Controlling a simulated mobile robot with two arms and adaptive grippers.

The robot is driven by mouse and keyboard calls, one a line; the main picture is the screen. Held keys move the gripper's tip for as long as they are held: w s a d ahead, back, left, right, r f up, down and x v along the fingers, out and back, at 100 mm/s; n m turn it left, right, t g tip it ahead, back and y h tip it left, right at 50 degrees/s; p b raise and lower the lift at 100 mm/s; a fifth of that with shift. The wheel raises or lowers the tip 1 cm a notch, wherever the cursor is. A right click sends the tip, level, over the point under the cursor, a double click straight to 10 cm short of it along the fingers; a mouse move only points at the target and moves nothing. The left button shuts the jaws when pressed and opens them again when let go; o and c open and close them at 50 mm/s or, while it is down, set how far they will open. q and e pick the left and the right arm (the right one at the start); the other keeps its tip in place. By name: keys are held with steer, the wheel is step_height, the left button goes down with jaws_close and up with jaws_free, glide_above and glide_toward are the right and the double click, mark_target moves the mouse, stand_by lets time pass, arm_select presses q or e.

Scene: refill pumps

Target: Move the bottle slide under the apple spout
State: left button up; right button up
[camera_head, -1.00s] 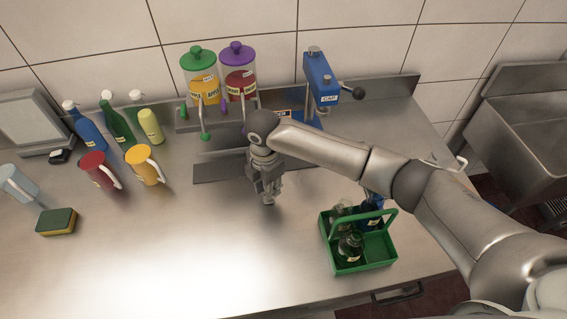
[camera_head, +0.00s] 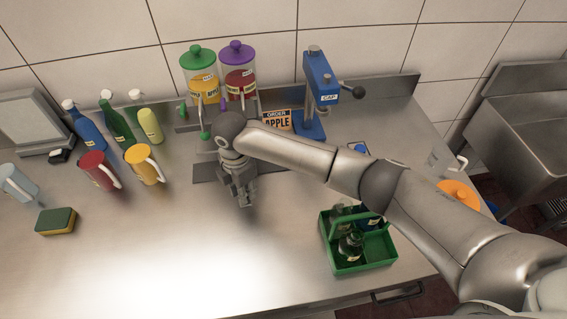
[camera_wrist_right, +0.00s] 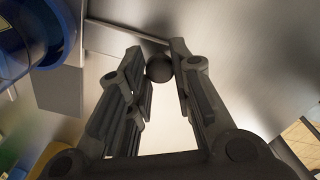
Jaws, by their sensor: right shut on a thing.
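The apple dispenser (camera_head: 199,72) has a green lid and amber liquid, and its green-tipped spout (camera_head: 204,128) points down at the back of the counter. A dark flat track plate (camera_head: 210,173) lies below the dispensers, partly covered by my arm. My right gripper (camera_head: 245,198) is at the front right of this plate. In the right wrist view its fingers (camera_wrist_right: 160,85) are closed around a dark round knob (camera_wrist_right: 158,68), which I take to be the slide's handle. The slide's body and any bottle on it are hidden by my arm in the head view. My left gripper is out of view.
A purple-lidded dispenser (camera_head: 238,68) with red liquid stands right of the apple one. An order sign (camera_head: 277,120) reads APPLE, beside a blue capping press (camera_head: 320,85). A green bottle carrier (camera_head: 372,250) stands front right.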

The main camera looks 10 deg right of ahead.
steer(key=shift+a+b, duration=0.7)
steer(key=shift+a, duration=2.5)
steer(key=o, duration=0.9)
